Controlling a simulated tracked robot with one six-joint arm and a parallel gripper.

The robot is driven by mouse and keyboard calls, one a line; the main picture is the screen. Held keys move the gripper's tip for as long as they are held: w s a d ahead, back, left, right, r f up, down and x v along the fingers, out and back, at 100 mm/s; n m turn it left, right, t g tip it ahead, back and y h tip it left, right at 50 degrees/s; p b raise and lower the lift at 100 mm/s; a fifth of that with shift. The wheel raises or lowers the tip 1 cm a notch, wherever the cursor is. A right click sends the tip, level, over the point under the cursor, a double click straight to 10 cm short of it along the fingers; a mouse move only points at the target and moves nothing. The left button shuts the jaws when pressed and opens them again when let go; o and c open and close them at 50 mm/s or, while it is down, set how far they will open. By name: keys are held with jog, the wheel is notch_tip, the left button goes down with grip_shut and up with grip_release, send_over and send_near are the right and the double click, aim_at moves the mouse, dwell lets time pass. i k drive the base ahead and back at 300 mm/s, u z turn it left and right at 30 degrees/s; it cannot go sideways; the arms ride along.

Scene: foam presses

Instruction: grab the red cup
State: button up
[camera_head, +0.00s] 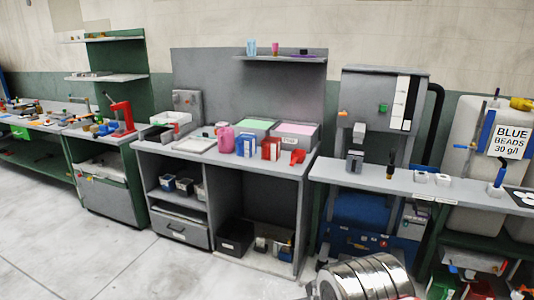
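I cannot make out a clear red cup. On the grey workbench (185,147), a pink-red jug-like container (226,139) stands left of a blue-and-white box (245,146). A red box-like item (270,149) stands right of the blue one, and a small red object (297,156) is near the bench's right end. On the wall shelf (285,59) above, a pink-red cup-like item (276,48) stands beside a light blue one (251,47).
Trays with green (253,125) and pink (296,129) contents sit at the back of the bench. A grey machine (371,100) stands to the right behind a lower bench (400,181). A red press-like tool (122,115) is on the left bench. Pale floor (110,255) is open at front left.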

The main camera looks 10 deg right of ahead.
aim_at(270, 146)
jog(key=u, duration=0.15)
jog(key=i, duration=0.6)
jog(key=u, duration=0.6)
jog(key=i, duration=2.5)
jog(key=z, duration=0.6)
jog(key=i, duration=0.6)
jog(key=z, duration=0.3)
